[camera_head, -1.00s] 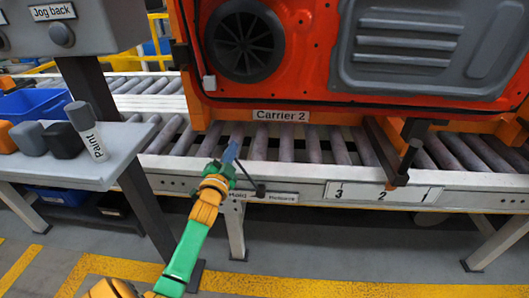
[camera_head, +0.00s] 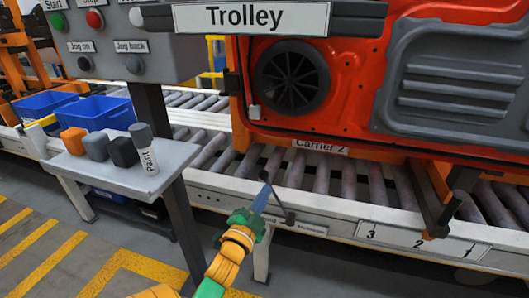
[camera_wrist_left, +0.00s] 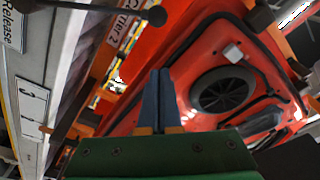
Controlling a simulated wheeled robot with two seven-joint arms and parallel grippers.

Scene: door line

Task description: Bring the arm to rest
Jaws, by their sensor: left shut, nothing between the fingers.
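My left arm, orange and green, reaches up from the bottom of the head view. Its gripper (camera_head: 262,198) has blue fingers held together, with nothing between them. It is in front of the conveyor's white front rail, near a dark lever (camera_head: 280,203) with a round knob. I cannot tell whether they touch in the head view. In the left wrist view the closed blue fingers (camera_wrist_left: 159,98) point toward the red door panel (camera_wrist_left: 262,65), with the lever's dark knob (camera_wrist_left: 157,16) apart from them at the top. My right gripper is not in view.
The red door on Carrier 2 (camera_head: 320,146) stands on the roller conveyor (camera_head: 300,172). A grey side table (camera_head: 120,170) holds several blocks and a Paint cylinder (camera_head: 144,150). A button panel (camera_head: 110,45) and Trolley sign (camera_head: 276,17) are above. Floor shows at lower left.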

